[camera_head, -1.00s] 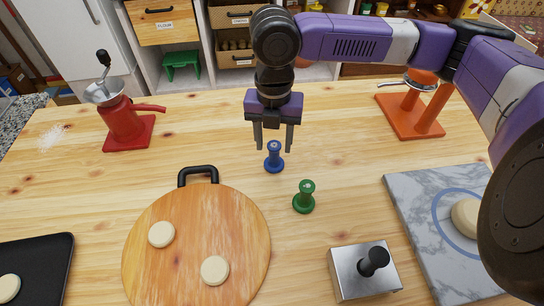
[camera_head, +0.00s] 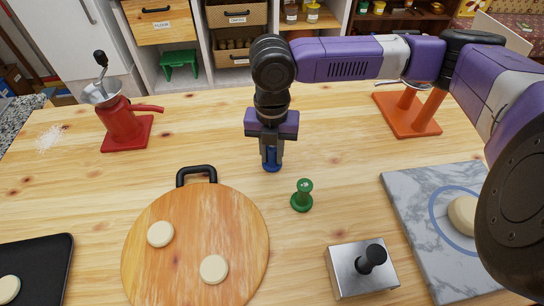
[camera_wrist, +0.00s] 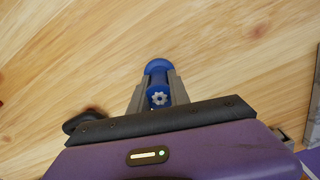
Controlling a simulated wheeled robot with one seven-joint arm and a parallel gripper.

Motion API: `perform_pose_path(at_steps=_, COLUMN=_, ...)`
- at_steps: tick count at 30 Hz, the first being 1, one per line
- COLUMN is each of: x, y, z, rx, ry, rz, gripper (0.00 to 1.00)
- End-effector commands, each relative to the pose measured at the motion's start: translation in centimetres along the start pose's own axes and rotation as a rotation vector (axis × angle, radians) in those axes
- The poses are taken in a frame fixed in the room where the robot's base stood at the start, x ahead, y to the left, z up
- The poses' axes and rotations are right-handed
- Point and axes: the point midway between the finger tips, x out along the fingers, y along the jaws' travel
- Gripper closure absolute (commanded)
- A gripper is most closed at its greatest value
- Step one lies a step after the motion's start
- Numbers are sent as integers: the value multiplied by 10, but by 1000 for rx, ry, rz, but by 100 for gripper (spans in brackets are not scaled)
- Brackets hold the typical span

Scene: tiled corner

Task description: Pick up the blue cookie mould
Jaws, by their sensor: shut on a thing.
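The blue cookie mould (camera_head: 272,167) stands upright on the wooden table, behind the green mould. My gripper (camera_head: 272,158) points straight down over it and is shut on its handle. The fingers hide most of the handle in the head view; the blue base shows below them. In the wrist view the blue mould (camera_wrist: 157,68) sits between the two fingers of my gripper (camera_wrist: 158,97), and a pale star-shaped mark shows on its end. The base appears to rest on the table.
A green mould (camera_head: 302,196) stands close by, front right. A round wooden board (camera_head: 195,250) with dough discs lies front left. A metal block with black knob (camera_head: 362,268), a marble slab (camera_head: 415,200), an orange stand (camera_head: 405,115) and a red grinder (camera_head: 124,125) surround.

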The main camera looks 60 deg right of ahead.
Motion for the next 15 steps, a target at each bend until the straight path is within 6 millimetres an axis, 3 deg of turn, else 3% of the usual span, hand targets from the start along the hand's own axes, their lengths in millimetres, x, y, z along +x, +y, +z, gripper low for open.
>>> perform_pose_path(at_steps=8, x=-3, y=0, z=0, rx=0, ry=0, rz=1, gripper=100)
perform_pose_path(at_steps=15, x=-25, y=0, z=0, rx=-1, ry=-2, rz=2, gripper=100)
